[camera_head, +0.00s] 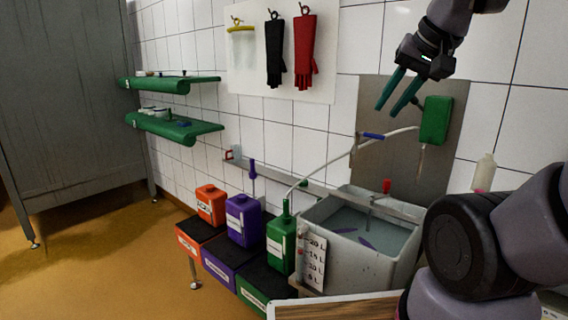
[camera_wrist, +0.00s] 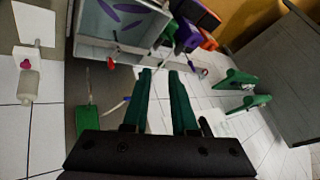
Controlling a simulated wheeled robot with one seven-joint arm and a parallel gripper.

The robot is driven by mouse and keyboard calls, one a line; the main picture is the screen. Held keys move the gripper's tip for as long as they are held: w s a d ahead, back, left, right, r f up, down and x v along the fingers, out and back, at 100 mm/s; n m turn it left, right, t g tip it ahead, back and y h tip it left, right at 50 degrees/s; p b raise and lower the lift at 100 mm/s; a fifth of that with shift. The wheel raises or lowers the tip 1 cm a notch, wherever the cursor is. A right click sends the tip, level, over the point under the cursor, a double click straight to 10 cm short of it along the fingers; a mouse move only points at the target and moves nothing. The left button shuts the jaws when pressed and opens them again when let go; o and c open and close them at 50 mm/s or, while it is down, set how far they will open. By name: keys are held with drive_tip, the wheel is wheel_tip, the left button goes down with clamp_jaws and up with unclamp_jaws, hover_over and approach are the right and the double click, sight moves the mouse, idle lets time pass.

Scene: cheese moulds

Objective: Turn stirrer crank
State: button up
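A grey tank (camera_head: 345,262) of cloudy liquid with purple paddle-like shapes stands right of centre in the head view. A red handle (camera_head: 387,186) stands up at its back rim, which may be the stirrer crank; a thin rod goes down into the liquid near it. In the wrist view the tank (camera_wrist: 150,37) is at the top, with a small red part (camera_wrist: 111,62) at its edge. My gripper (camera_head: 386,110) is up by the wall, above the tank and apart from the handle. Its two green fingers are spread with nothing between them, also in the wrist view (camera_wrist: 160,72).
A green wall box (camera_head: 436,120) and a blue-handled hose (camera_head: 372,135) are close to my gripper. Orange (camera_head: 211,205), purple (camera_head: 243,220) and green (camera_head: 281,243) canisters stand left of the tank. A bottle (camera_head: 484,172) is at right. Green shelves (camera_head: 175,127) and gloves (camera_head: 305,50) are on the wall.

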clamp_jaws()
drive_tip(key=w+d+f+m+g+h, duration=0.15)
drive_tip(key=w+f, duration=0.25)
drive_tip(key=w, duration=0.5)
drive_tip(key=w+d+f+m+g+h, duration=0.1)
drive_tip(key=w+d+f+g+h, duration=0.2)
drive_tip(key=w, duration=0.7)
drive_tip(key=w+f+m+g+h, duration=0.25)
drive_tip(key=w+f, duration=0.25)
drive_tip(key=w, duration=0.4)
drive_tip(key=w+d+f+g+h, duration=0.1)
drive_tip(key=w+f+h, duration=0.1)
drive_tip(key=w+f, duration=0.7)
drive_tip(key=s+d+f, duration=0.4)
drive_tip(key=d+f, duration=0.5)
drive_tip(key=shift+f+m, duration=0.35)
drive_tip(key=shift+m, duration=0.05)
drive_tip(key=shift+s+d+m+g, duration=0.1)
drive_tip(key=shift+d+m+g, duration=0.25)
drive_tip(key=shift+m, duration=0.45)
